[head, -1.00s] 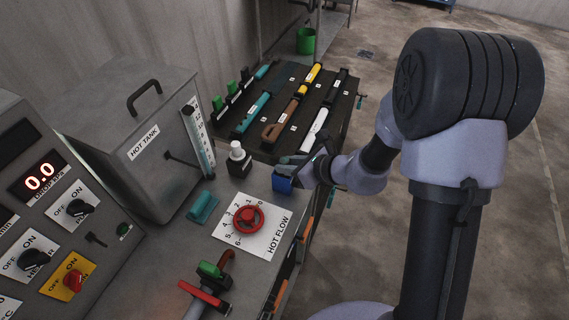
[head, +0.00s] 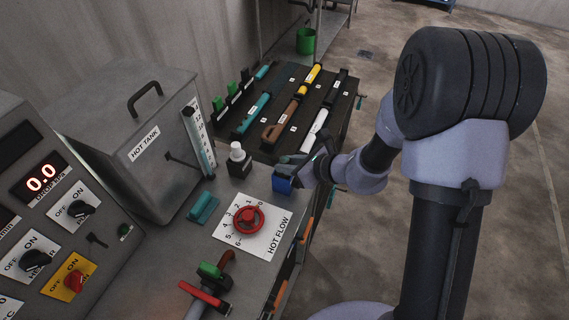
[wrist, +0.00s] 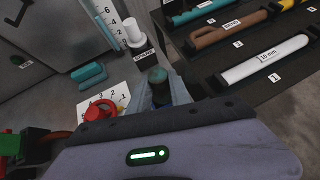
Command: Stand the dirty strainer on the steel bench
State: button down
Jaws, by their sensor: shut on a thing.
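My gripper (head: 300,172) is at the right edge of the steel bench (head: 165,250), beside a blue block. In the wrist view its two fingers (wrist: 161,92) are closed around a small dark cylinder with a dull teal top (wrist: 158,76). This may be the dirty strainer, but no label shows and its lower part is hidden. In the head view a blue block (head: 282,184) shows just under the fingertips; I cannot tell whether the held piece touches it. A white capped piece (head: 237,152) stands in a dark labelled holder on the bench, left of my gripper.
A red hot-flow dial (head: 248,219), a teal piece (head: 203,207) and a red-handled valve (head: 205,294) are on the bench. The hot tank (head: 135,140) and a switch panel (head: 60,220) stand left. A dark rack (head: 275,150) with several coloured tubes lies beyond. Bare bench shows between them.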

notch_tip(320, 180, up, 12)
jog(key=p, duration=0.9)
jog(key=shift+r, duration=0.25)
jog(key=shift+a, duration=0.1)
